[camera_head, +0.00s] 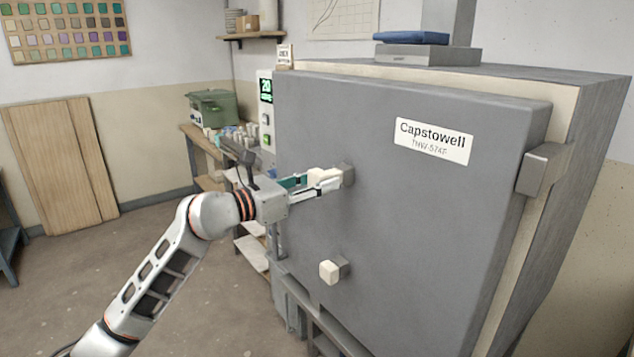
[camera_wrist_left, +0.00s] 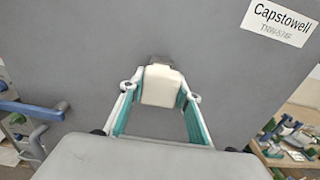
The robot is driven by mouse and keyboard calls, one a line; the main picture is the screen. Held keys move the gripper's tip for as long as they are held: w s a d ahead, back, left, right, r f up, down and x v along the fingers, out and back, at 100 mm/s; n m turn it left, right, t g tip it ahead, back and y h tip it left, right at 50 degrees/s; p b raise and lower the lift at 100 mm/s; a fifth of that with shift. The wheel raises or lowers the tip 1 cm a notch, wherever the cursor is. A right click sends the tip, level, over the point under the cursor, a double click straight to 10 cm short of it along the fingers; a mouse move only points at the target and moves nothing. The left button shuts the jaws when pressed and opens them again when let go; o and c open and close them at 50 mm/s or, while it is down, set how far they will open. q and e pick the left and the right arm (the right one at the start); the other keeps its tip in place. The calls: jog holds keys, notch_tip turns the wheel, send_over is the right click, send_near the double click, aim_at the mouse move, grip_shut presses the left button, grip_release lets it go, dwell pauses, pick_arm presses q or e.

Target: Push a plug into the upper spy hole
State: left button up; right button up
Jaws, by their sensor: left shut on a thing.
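My left gripper (camera_head: 322,184) is shut on a cream plug (camera_head: 318,176) in front of the grey kiln door. The plug also shows between the fingers in the left wrist view (camera_wrist_left: 162,87). The upper spy hole's dark grey surround (camera_head: 348,174) is right at the plug's far end. It shows behind the plug in the left wrist view (camera_wrist_left: 160,62). How deep the plug sits is hidden. A second cream plug (camera_head: 328,271) sits at the lower spy hole's surround (camera_head: 343,265). My right gripper is out of view.
The kiln door (camera_head: 420,220) bears a Capstowell label (camera_head: 433,141) and a latch block (camera_head: 543,168) at right. A control panel (camera_head: 266,112) is left of the door. Behind my arm, a bench carries a green box (camera_head: 212,107) and small items. Floor at left is clear.

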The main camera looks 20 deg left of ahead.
pick_arm(q)
jog(key=shift+w+d, duration=0.4)
jog(key=shift+w, duration=0.05)
jog(key=shift+w+d, duration=0.1)
jog(key=shift+w, duration=0.05)
dwell(0.3)
jog(key=shift+w+d+p, duration=0.25)
jog(key=shift+w+p, duration=0.1)
jog(key=shift+w, duration=0.05)
jog(key=shift+w+d, duration=0.15)
jog(key=shift+d, duration=0.05)
dwell(0.3)
jog(key=shift+w+d, duration=0.15)
jog(key=shift+w, duration=0.05)
jog(key=o, duration=1.4)
jog(key=shift+c, duration=0.2)
